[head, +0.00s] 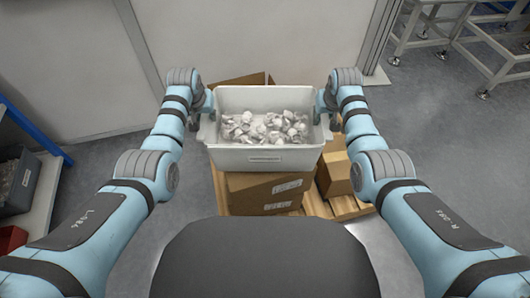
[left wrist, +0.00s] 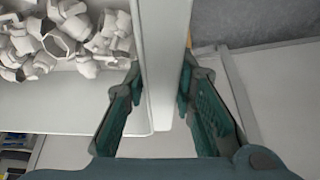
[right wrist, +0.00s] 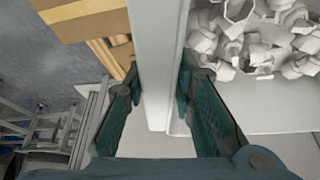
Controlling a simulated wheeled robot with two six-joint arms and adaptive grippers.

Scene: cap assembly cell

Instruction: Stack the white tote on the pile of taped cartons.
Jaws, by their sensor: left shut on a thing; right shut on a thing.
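The white tote (head: 265,157) is full of pale, loose caps or fittings and shows in the middle of the head view. My left gripper (head: 208,112) is shut on its left rim; in the left wrist view the fingers (left wrist: 158,95) sit on both sides of the tote wall (left wrist: 165,60). My right gripper (head: 325,108) is shut on the right rim; in the right wrist view its fingers (right wrist: 165,95) straddle the wall (right wrist: 157,50). The taped cartons (head: 265,194) show below and behind the tote, which hides much of them. I cannot tell whether the tote touches them.
The cartons stand on a wooden pallet (head: 350,208), with a smaller carton (head: 335,172) at the right. A blue-framed shelf with a dark bin (head: 18,182) stands at the left. Metal frames (head: 440,35) stand at the back right. A pale wall is close behind. Grey floor is clear at the right.

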